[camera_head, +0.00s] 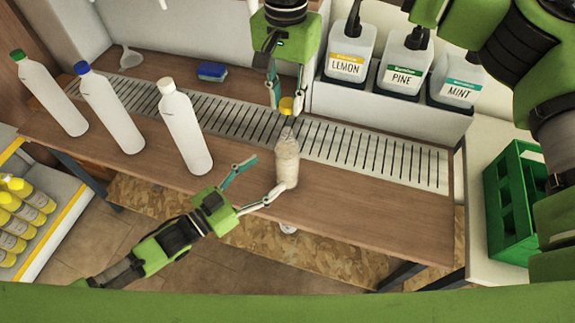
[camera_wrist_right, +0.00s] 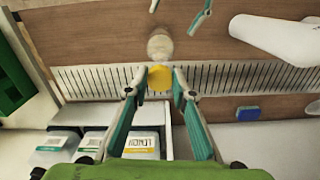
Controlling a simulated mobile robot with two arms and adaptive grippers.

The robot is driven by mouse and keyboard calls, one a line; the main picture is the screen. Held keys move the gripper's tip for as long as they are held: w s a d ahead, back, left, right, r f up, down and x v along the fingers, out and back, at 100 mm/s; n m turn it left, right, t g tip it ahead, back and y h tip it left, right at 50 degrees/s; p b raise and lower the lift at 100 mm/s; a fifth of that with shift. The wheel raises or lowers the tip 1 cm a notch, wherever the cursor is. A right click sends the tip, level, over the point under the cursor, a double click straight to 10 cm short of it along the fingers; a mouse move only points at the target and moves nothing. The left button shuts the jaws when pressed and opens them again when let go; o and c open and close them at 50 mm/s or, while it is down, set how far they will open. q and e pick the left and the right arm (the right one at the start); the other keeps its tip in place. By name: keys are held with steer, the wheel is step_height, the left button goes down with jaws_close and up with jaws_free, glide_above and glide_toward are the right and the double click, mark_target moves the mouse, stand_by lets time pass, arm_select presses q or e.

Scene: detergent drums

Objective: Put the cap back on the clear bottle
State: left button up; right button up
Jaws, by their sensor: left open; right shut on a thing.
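The clear bottle (camera_head: 286,160) stands upright on the wooden counter, near the front of the slotted drain strip. It also shows in the right wrist view (camera_wrist_right: 160,46). The yellow cap (camera_head: 286,105) is held above the bottle's mouth by my right gripper (camera_head: 287,107). In the right wrist view the cap (camera_wrist_right: 160,78) sits between the two fingertips. Whether the cap touches the bottle neck I cannot tell. My left gripper (camera_head: 268,180) is open beside the bottle, on its left, with one finger close to the bottle's lower side.
White bottles with green (camera_head: 52,92), blue (camera_head: 110,107) and white (camera_head: 184,127) caps stand left. A blue sponge (camera_head: 212,71) and a funnel (camera_head: 131,58) lie behind. Labelled LEMON (camera_head: 347,67), PINE (camera_head: 405,75) and MINT (camera_head: 459,84) containers stand back right. A green crate (camera_head: 515,200) is right.

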mark_target(287, 158)
arm_select(q)
steer(key=x, duration=0.8)
steer(key=shift+w, duration=0.1)
steer(key=c, duration=1.7)
steer(key=shift+c, duration=0.2)
arm_select(e)
steer(key=shift+f, duration=2.4)
steer(key=shift+f, duration=0.1)
steer(key=shift+f, duration=0.8)
steer(key=shift+f, duration=0.55)
